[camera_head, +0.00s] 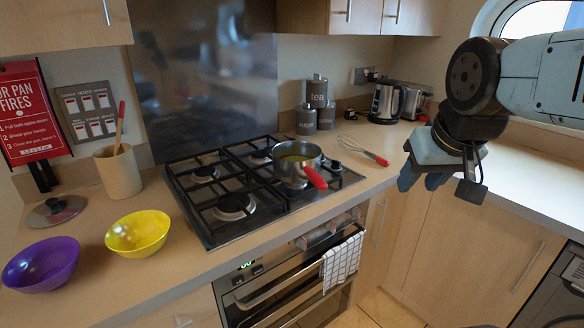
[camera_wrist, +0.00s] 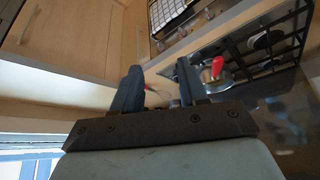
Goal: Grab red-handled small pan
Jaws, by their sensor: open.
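The small steel pan (camera_head: 297,161) stands on the right front part of the hob. Its red handle (camera_head: 315,178) points toward the front right. In the wrist view the red handle (camera_wrist: 217,67) shows just right of my right finger, with part of the pan (camera_wrist: 213,80) behind it. My gripper (camera_head: 425,180) is at the right in the head view, above the counter's front edge and well apart from the pan. In the wrist view my gripper (camera_wrist: 158,85) is open, with nothing between its fingers.
A whisk with a red handle (camera_head: 376,157) lies on the counter right of the hob (camera_head: 233,207). A kettle (camera_head: 385,102), a toaster (camera_head: 412,100) and canisters (camera_head: 317,92) stand behind. Yellow (camera_head: 138,232) and purple (camera_head: 40,264) bowls sit at left. A towel (camera_head: 342,263) hangs on the oven.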

